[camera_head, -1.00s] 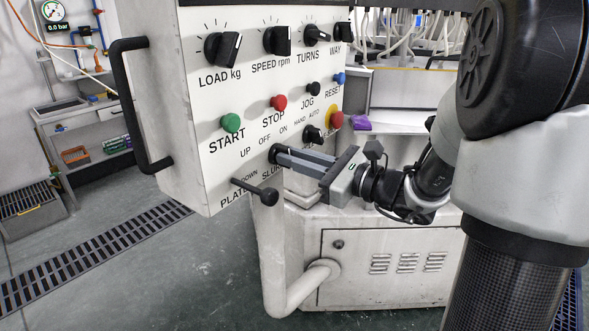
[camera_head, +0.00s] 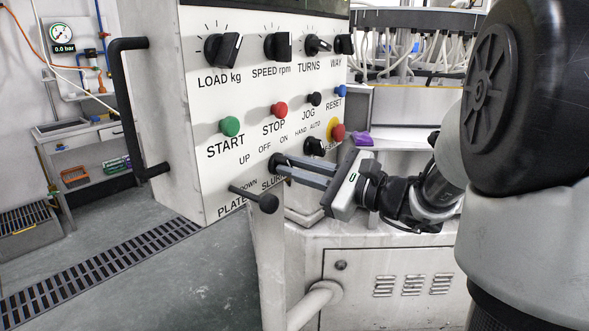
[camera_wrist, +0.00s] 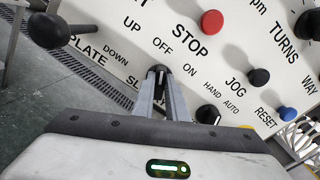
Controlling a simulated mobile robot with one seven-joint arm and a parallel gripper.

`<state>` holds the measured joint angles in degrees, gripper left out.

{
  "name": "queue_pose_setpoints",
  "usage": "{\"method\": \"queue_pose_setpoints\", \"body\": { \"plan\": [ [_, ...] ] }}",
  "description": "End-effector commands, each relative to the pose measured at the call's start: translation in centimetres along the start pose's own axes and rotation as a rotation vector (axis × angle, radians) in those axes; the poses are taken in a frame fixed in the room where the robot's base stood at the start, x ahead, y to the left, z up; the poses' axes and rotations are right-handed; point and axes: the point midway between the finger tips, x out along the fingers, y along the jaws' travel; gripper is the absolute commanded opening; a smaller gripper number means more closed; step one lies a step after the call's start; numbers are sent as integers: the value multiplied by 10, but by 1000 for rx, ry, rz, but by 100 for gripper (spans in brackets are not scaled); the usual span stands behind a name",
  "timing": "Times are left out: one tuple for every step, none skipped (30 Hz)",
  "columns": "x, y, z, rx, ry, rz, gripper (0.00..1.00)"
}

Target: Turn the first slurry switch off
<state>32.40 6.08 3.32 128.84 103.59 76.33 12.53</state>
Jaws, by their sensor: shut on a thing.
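The slurry switch (camera_head: 274,162) is a small black knob on the white control panel (camera_head: 215,185), under the OFF and ON labels and above the partly hidden SLURRY label. My gripper (camera_head: 284,166) reaches it from the right, with both grey fingers shut on the knob. In the wrist view the knob (camera_wrist: 157,70) shows between the fingertips of my gripper (camera_wrist: 160,84), just below OFF. The fingers cover most of the knob, so I cannot tell which label it points to.
The black PLATE lever (camera_head: 268,202) sticks out below left of my fingers. The HAND/AUTO knob (camera_head: 314,147) and red emergency button (camera_head: 338,131) are close above right. Green START (camera_head: 229,126) and red STOP (camera_head: 279,110) buttons sit above. A black handle (camera_head: 124,105) edges the panel.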

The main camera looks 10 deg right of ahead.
Motion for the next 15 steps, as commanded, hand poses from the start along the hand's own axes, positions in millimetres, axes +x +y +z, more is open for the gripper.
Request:
{"method": "queue_pose_setpoints", "body": {
  "plan": [
    [0, 0, -1, -2, 2, 1, 0],
    [0, 0, -1, -2, 2, 1, 0],
    [0, 0, -1, -2, 2, 1, 0],
    [0, 0, -1, -2, 2, 1, 14],
    [0, 0, -1, -2, 2, 1, 19],
    [0, 0, -1, -2, 2, 1, 26],
    [0, 0, -1, -1, 2, 0, 31],
    [0, 0, -1, -1, 2, 0, 31],
    [0, 0, -1, -1, 2, 0, 31],
    [0, 0, -1, -1, 2, 0, 31],
    [0, 0, -1, -1, 1, 0, 31],
    [0, 0, 0, -1, 1, 0, 31],
    [0, 0, 0, 0, 1, 0, 31],
    [0, 0, 0, 0, 1, 0, 31],
    [0, 0, 0, 0, 1, 0, 31]
  ]
}}
